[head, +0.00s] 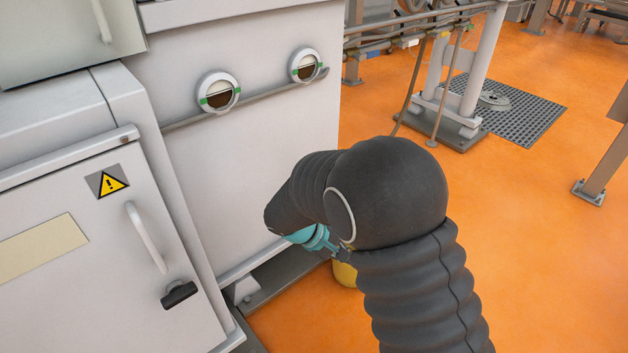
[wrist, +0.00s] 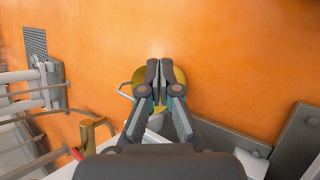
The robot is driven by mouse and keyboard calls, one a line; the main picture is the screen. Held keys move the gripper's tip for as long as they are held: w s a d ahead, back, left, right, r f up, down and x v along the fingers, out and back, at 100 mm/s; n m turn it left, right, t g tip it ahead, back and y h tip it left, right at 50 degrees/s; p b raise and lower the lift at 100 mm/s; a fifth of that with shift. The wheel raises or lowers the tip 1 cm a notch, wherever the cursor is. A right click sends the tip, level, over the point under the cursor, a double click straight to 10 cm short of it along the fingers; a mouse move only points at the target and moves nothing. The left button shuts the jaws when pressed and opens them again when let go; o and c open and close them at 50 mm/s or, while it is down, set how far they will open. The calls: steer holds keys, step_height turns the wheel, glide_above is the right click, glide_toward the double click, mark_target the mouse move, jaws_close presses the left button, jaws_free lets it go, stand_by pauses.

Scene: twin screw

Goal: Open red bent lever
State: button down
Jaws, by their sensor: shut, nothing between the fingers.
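My gripper (wrist: 159,70) is shut and empty in the middle of the wrist view, pointing toward the orange floor.
A yellow round object (wrist: 179,78), perhaps a bucket, is beyond my fingers near the floor; part of it shows in the head view (head: 346,275). A white machine (head: 255,170) with two round ports stands left of my arm. Grey pipes (wrist: 20,90) are at left. Open floor lies right.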

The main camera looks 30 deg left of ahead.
steer(key=w+a+f+n+t, duration=0.2)
steer(key=a+f+t, duration=0.1)
steer(key=a, duration=0.4)
steer(key=w+a+f+n+t, duration=0.1)
steer(key=a+f+t, duration=0.25)
steer(key=a, duration=0.35)
steer(key=w+a+r+m+t+y, duration=0.1)
steer(key=w+a+r+m+t, duration=0.1)
steer(key=w+a+r+t, duration=0.3)
step_height(320, 180, up, 5)
steer(key=a+t, duration=0.1)
steer(key=a, duration=0.1)
steer(key=shift+w+a+f+m+p, duration=0.15)
steer(key=shift+w+a+m+p, duration=0.15)
steer(key=shift+a+m, duration=0.1)
steer(key=x, duration=1)
steer(key=shift+p, duration=0.3)
steer(key=shift+s+a+f+y, duration=0.1)
steer(key=shift+s+y, duration=0.05)
steer(key=shift+y, duration=0.25)
